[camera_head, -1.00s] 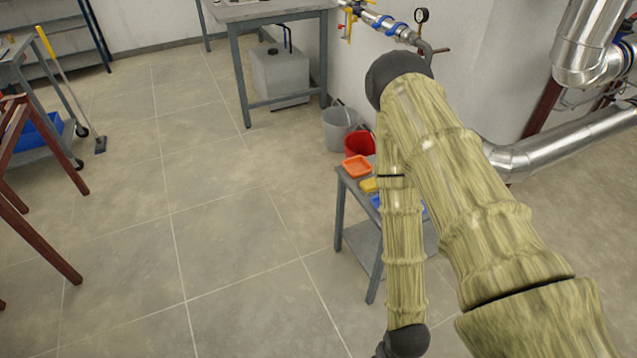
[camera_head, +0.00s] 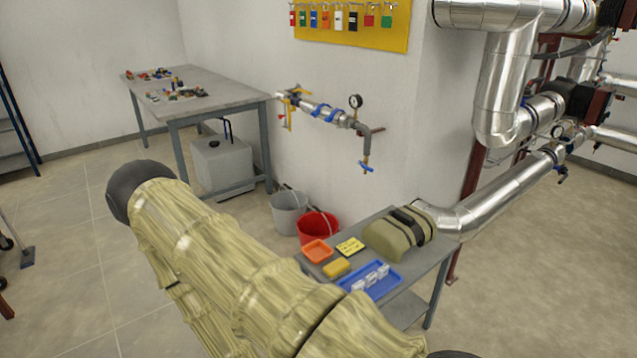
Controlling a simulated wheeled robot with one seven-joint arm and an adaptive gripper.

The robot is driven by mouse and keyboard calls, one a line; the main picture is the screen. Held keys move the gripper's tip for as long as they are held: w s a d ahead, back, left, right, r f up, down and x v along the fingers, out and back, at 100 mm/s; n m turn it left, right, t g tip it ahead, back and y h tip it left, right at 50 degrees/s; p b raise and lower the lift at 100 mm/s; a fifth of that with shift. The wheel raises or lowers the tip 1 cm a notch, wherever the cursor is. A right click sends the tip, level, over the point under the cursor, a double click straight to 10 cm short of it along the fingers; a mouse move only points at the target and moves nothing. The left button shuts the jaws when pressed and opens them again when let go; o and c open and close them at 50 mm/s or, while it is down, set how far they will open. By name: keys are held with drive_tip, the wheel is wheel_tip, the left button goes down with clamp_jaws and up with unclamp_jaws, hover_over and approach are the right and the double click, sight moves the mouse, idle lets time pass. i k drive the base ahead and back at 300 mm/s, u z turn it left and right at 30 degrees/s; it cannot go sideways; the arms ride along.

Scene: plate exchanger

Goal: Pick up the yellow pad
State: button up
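A small thick yellow pad (camera_head: 337,268) lies flat on the small grey side table (camera_head: 412,293). It sits between an orange tray (camera_head: 317,251) and a blue tray (camera_head: 371,281) holding a few small pale items. Behind it lies a flat yellow card (camera_head: 350,246) with dark writing. My arm, in a greenish-tan fabric cover, crosses the lower middle of the view, in front of and left of the table. My gripper is out of view, so its state and its distance from the pad do not show.
An olive bag (camera_head: 400,233) with a dark strap fills the table's back right. A red bucket (camera_head: 317,226) and a grey bucket (camera_head: 289,212) stand behind the table. A silver pipe (camera_head: 500,199) runs close on the right.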

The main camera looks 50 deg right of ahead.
sight(334, 269)
drive_tip(key=i, duration=0.7)
drive_tip(key=z, duration=1.7)
